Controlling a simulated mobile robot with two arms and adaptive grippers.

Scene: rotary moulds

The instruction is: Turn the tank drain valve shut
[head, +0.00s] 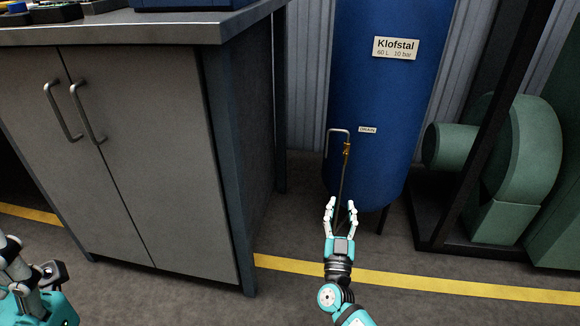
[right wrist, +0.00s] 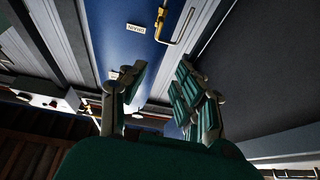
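The drain valve (head: 346,149) is a small brass-coloured fitting on a thin pipe at the front of the blue tank (head: 390,100), below a small DRAIN label (head: 368,129). The pipe bends over at its top and runs down beside the tank. I cannot clearly tell how the valve's lever is turned. The valve (right wrist: 161,18) also shows at the top of the right wrist view. My right gripper (head: 342,203) is open and empty, below the valve and apart from it. My left gripper (head: 28,270) is partly cut off at the lower left edge, far from the tank.
A grey cabinet (head: 150,160) with a worktop stands on the left. A green blower housing (head: 515,160) and a dark frame post (head: 490,120) stand right of the tank. A yellow line (head: 440,284) crosses the floor. The floor between cabinet and tank is clear.

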